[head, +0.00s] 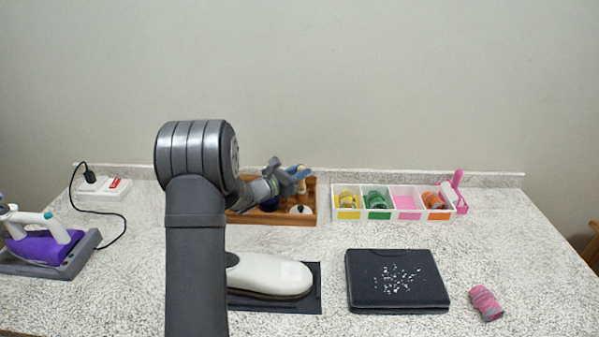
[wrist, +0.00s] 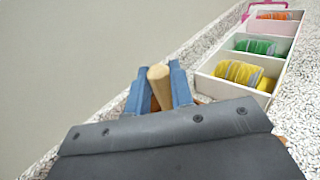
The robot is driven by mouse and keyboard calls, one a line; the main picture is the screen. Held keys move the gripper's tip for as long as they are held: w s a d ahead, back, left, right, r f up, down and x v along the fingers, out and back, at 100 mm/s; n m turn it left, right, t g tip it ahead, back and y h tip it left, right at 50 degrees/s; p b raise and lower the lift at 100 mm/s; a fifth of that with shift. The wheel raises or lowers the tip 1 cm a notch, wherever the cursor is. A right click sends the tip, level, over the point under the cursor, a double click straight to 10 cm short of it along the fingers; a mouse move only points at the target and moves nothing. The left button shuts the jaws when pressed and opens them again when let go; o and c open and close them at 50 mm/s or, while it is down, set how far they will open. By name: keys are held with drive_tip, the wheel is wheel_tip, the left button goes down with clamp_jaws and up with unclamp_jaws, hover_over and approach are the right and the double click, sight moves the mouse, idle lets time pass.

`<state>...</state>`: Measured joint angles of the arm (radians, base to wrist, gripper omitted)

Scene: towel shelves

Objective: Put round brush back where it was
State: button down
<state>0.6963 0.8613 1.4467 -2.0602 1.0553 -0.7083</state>
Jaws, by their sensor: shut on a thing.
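My gripper (head: 296,178) is over the wooden tray (head: 310,218) at the back of the table. In the wrist view its blue fingers (wrist: 158,92) are shut on a pale wooden handle (wrist: 159,75), which I take to be the round brush. The handle's rounded end shows between the fingers. In the head view a small tan part of the brush (head: 301,184) shows beside the fingers, above the tray. The brush's lower part is hidden, so I cannot tell whether it touches the tray. My arm hides the tray's left end.
A white divided box (head: 393,216) with yellow, green and orange rolls stands right of the tray; its pink compartment is empty. A pink roll (head: 486,303) lies front right. A dark pad with white specks (head: 397,281), a white iron-like object (head: 268,274) and a purple iron (head: 45,247) occupy the front.

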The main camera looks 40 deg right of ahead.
drive_tip(key=shift+f, duration=0.55)
drive_tip(key=c, duration=1.3)
unclamp_jaws()
drive_tip(key=shift+o, duration=0.2)
drive_tip(key=shift+r, duration=0.8)
drive_tip(key=a, duration=1.2)
